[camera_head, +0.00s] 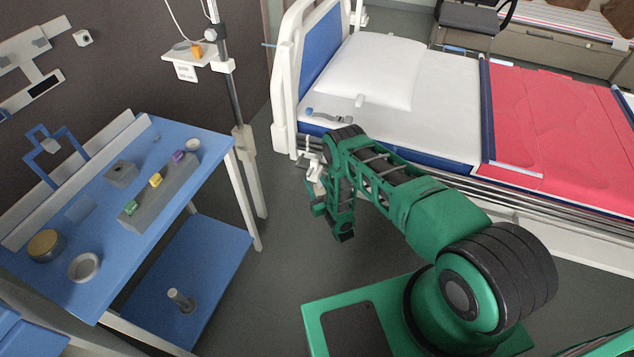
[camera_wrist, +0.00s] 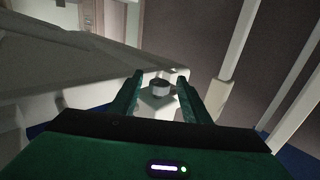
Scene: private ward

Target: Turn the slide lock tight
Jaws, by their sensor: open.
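In the wrist view, a small grey round knob (camera_wrist: 161,89) sits on a pale block (camera_wrist: 158,103). It looks like the slide lock, though the view is dim and I cannot read its turn position. My gripper (camera_wrist: 161,78) is open, with one finger on each side of the knob in the picture; I cannot tell whether either touches it. In the head view, my gripper (camera_head: 319,200) is low beside the bed's head end, near white fittings (camera_head: 314,169) on the bed side. My arm partly hides this area.
The bed (camera_head: 440,85) fills the upper right. A drip pole (camera_head: 232,95) and a blue trolley (camera_head: 75,290) with small items stand to the left. Grey floor (camera_head: 275,250) is clear between trolley and my base. In the wrist view, pale posts (camera_wrist: 232,75) stand at right.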

